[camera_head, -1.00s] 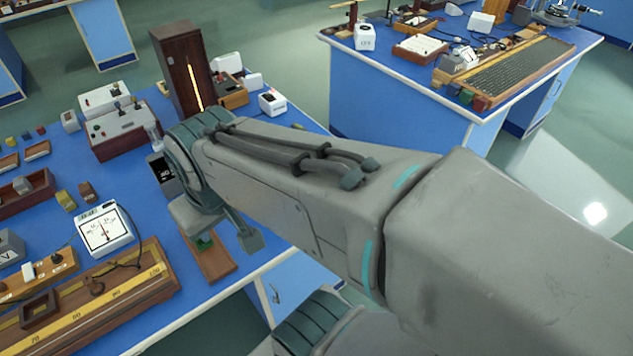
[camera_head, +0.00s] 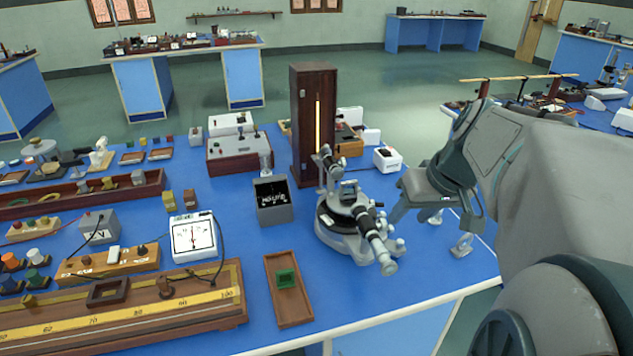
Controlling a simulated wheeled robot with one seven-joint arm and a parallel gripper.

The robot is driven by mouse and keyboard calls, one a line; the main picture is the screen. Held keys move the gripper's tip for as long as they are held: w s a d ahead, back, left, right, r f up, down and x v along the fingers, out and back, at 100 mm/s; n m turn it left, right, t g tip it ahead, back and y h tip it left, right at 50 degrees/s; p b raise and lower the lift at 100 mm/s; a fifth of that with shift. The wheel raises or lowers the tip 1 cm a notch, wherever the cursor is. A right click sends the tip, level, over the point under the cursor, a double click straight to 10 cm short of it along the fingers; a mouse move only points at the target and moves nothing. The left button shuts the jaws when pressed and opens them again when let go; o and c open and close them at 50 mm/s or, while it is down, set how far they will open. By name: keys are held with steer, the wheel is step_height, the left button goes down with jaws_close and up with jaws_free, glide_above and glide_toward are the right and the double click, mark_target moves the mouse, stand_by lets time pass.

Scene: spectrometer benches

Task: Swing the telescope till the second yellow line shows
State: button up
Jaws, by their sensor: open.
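The spectrometer (camera_head: 345,225) stands on the blue bench, a grey and black instrument with a round base. Its telescope (camera_head: 378,243) is the tube pointing toward the front right. Another tube at the back points toward a tall dark wooden lamp box (camera_head: 302,125) with a glowing yellow slit. A grey box with a black screen (camera_head: 272,195) stands left of the spectrometer; its white marks are too small to read, and no yellow line is discernible. My gripper (camera_head: 438,214) is open and empty, to the right of the telescope and apart from it, above the bench's right side.
A wooden tray with a green block (camera_head: 286,278) lies in front left of the spectrometer. A white meter (camera_head: 193,236) and a long scale board (camera_head: 130,318) fill the left. Bare blue bench lies before the telescope.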

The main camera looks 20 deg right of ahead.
mark_target(381, 246)
steer(key=x, duration=1.3)
steer(key=shift+a+f, duration=0.15)
steer(key=shift+f, duration=0.05)
steer(key=shift+c, duration=0.3)
jaws_close()
steer(key=shift+w, duration=0.1)
